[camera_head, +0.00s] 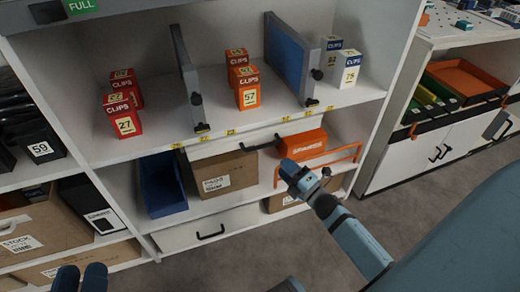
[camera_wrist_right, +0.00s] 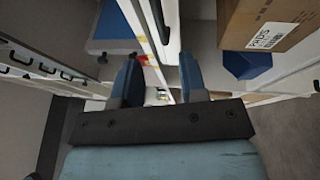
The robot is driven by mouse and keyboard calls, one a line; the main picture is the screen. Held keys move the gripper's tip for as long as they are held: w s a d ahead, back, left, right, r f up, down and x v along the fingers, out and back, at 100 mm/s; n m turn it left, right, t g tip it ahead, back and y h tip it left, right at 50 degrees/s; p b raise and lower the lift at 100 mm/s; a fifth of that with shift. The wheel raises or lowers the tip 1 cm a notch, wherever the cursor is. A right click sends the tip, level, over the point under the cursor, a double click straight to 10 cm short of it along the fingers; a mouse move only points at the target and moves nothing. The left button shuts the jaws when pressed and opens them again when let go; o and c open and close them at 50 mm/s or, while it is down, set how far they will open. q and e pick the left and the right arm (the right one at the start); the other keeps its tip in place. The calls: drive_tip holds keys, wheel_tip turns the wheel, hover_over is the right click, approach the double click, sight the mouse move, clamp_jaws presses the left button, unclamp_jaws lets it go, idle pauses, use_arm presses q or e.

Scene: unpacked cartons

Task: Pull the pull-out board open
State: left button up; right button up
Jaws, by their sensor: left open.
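The pull-out board (camera_head: 225,145) is a thin white front under the shelf of clip boxes, with a black bar handle (camera_head: 265,143). It looks flush with the shelf. My right gripper (camera_head: 287,168) is just below and right of the handle, apart from it as far as I can tell. In the right wrist view, the fingers of my right gripper (camera_wrist_right: 160,80) are spread with nothing between them; a dark handle (camera_wrist_right: 160,22) shows ahead between them. My left gripper (camera_head: 80,278) is open at the bottom left edge, far from the board.
Red, orange and white clip boxes (camera_head: 247,87) stand above the board between upright dividers. A white drawer (camera_head: 180,237) is lowest. Grey floor is clear in front.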

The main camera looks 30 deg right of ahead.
sight(261, 147)
use_arm(q)
wheel_tip(261, 147, down, 3)
drive_tip(key=shift+w+d+g+b, duration=0.15)
drive_tip(key=shift+g+b, duration=0.45)
drive_tip(key=shift+b, duration=0.3)
use_arm(e)
drive_tip(key=x, duration=1.1)
drive_tip(key=shift+a+f, duration=0.1)
clamp_jaws()
